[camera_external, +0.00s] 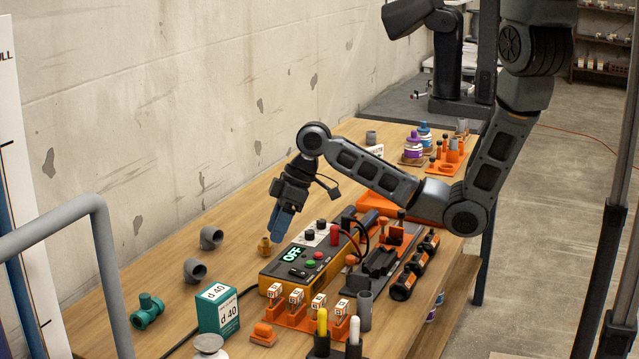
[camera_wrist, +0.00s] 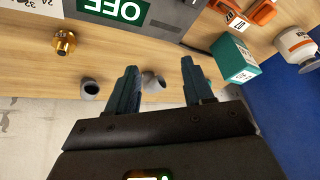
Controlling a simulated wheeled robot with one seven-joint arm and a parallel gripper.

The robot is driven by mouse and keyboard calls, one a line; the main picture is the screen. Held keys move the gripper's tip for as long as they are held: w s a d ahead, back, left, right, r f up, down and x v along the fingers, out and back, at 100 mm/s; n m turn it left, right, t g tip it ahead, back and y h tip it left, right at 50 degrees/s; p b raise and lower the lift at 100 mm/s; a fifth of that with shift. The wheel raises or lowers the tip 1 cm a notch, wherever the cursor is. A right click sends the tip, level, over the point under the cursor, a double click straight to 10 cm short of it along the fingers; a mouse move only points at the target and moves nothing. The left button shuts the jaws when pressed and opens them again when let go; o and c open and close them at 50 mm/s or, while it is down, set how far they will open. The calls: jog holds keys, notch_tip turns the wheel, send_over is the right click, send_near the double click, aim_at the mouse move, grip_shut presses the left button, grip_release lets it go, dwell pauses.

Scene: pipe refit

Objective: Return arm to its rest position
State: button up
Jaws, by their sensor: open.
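My gripper (camera_external: 283,222) hangs from the bent arm, pointing down above the wooden bench, just left of the orange and grey control box (camera_external: 300,262) with its green OFF display. In the wrist view my gripper (camera_wrist: 160,82) has its two blue fingers apart, with nothing held between them. A brass fitting (camera_external: 264,246) stands on the bench near the fingertips; it also shows in the wrist view (camera_wrist: 64,42) at the upper left. Two grey pipe elbows (camera_external: 210,238) lie to the left of the gripper. The arm is stretched out over the bench.
A teal box (camera_external: 219,310), a green valve (camera_external: 147,310) and orange-based labelled blocks (camera_external: 297,312) stand at the front. Purple and blue bottles (camera_external: 413,148) stand farther back. A grey pipe rail (camera_external: 97,225) rises at the left.

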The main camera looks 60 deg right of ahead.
jog(key=s+a+m+t+y, duration=0.3)
jog(key=s+a+t, duration=0.1)
jog(key=a, duration=0.6)
jog(key=s+f+m+t+h, duration=0.1)
jog(key=s+f+m+t, duration=0.2)
jog(key=s, duration=0.5)
jog(key=s+d+r+m+t+h, duration=0.15)
jog(key=s+d, duration=0.25)
jog(key=s, duration=0.5)
jog(key=s+d+r+m+t+h, duration=0.1)
jog(key=s+d+m+h, duration=0.15)
jog(key=s+d, duration=0.4)
jog(key=s+d+r+n+t+h, duration=0.1)
jog(key=s+d+r+n+t, duration=0.1)
jog(key=s+d+r, duration=0.3)
jog(key=s+r+n, duration=0.1)
jog(key=s+r, duration=0.2)
jog(key=s, duration=0.3)
jog(key=shift+r+b, duration=0.4)
jog(key=shift+d, duration=0.1)
